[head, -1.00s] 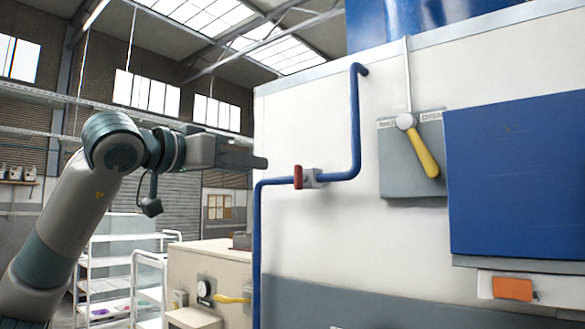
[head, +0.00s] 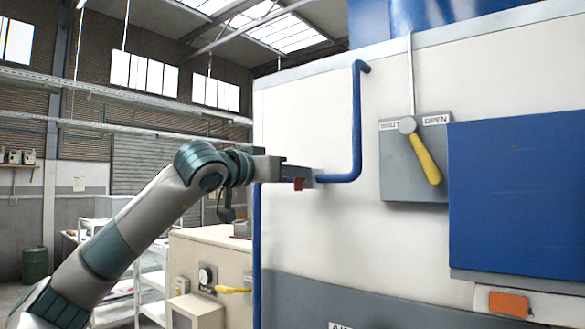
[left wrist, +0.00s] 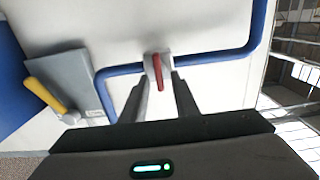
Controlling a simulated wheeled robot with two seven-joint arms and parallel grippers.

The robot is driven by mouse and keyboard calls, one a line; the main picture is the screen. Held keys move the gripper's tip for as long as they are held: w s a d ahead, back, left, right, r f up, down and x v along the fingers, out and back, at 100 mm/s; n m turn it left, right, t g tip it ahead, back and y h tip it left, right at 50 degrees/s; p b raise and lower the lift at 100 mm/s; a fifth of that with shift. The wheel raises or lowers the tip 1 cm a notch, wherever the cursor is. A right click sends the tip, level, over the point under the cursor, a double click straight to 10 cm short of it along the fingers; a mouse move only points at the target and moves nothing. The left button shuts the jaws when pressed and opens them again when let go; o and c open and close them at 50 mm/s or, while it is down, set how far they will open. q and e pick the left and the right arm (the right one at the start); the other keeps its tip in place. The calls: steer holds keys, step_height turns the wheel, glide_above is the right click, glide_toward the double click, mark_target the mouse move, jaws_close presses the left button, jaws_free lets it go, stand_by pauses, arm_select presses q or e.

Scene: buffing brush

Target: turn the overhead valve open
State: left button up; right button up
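A small valve with a red handle (left wrist: 157,72) sits on the blue pipe (left wrist: 215,61) against the white wall. In the head view the lower end of the red handle (head: 298,184) shows below my left gripper (head: 302,173), which covers the rest. In the left wrist view my left gripper (left wrist: 160,95) is open, one finger on each side of the handle; I cannot tell whether they touch it. A yellow lever (head: 425,158) hangs down and to the right on a grey plate (head: 400,185) marked OPEN at its upper right. My right gripper is out of view.
A blue panel (head: 520,190) stands out right of the yellow lever, with an orange block (head: 508,304) below it. A cream cabinet (head: 225,260) with a gauge and a yellow handle stands below my left arm. White racks (head: 150,285) stand behind.

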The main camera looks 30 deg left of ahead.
arm_select(q)
jaws_close()
stand_by(0.4)
steer(key=n+b, duration=0.2)
steer(key=n, duration=0.4)
steer(key=a+f+n+b, duration=0.1)
steer(key=n+b, duration=0.2)
steer(key=n, duration=0.3)
steer(key=n+b, duration=0.3)
steer(key=n, duration=0.3)
steer(key=shift+w+a+f, duration=0.1)
steer(key=shift+a+f, duration=0.1)
stand_by(0.5)
